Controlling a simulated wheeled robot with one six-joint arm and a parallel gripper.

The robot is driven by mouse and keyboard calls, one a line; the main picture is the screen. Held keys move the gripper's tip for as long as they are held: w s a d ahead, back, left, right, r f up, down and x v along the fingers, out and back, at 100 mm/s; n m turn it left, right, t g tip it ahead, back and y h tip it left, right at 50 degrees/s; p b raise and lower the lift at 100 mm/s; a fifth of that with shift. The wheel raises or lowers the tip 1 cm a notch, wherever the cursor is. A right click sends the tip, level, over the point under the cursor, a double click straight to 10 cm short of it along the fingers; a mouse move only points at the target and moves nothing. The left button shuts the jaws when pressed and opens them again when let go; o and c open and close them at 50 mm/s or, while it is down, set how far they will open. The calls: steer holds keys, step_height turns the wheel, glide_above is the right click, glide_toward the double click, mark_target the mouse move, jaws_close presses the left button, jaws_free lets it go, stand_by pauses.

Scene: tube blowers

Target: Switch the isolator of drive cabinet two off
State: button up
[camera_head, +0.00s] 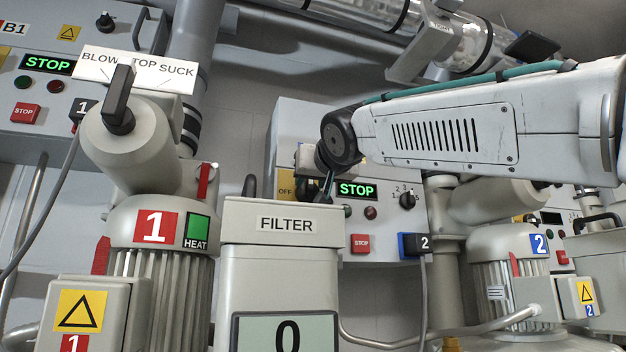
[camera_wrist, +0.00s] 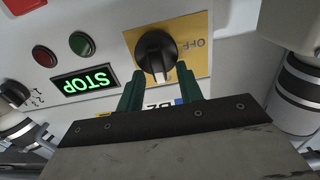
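Drive cabinet two (camera_head: 300,130) is the light grey cabinet in the middle of the head view, behind the filter box. Its isolator (camera_wrist: 156,52) is a black rotary knob on a yellow plate (camera_wrist: 200,62) marked OFF, upside down in the wrist view. The plate also shows in the head view (camera_head: 286,188), where my arm hides the knob. My gripper (camera_wrist: 160,72) has its two green fingers apart, one at each side of the knob's near part. I cannot tell whether they touch it. The knob's handle points roughly up and down in the wrist view.
The cabinet's lit STOP display (camera_wrist: 86,84), red lamp (camera_wrist: 44,56) and green lamp (camera_wrist: 82,43) sit beside the isolator. The filter box (camera_head: 286,225) stands in front. Blower 1 (camera_head: 155,225) is left, and blower 2 (camera_head: 510,260) is right.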

jaws_close()
steer(key=shift+n, duration=0.3)
steer(key=n, duration=0.4)
steer(key=shift+s+a+f, duration=0.1)
steer(key=shift+a, duration=0.3)
steer(key=n, duration=0.4)
steer(key=shift+a+f+n, duration=0.25)
steer(key=shift+n, duration=0.15)
steer(key=n, duration=0.4)
steer(key=shift+s+a+f+n, duration=0.1)
steer(key=shift+a+f+n, duration=0.1)
steer(key=shift+f+n, duration=0.25)
steer(key=shift+n, duration=0.85)
steer(key=shift+f+n, duration=0.15)
steer(key=shift+n, duration=0.85)
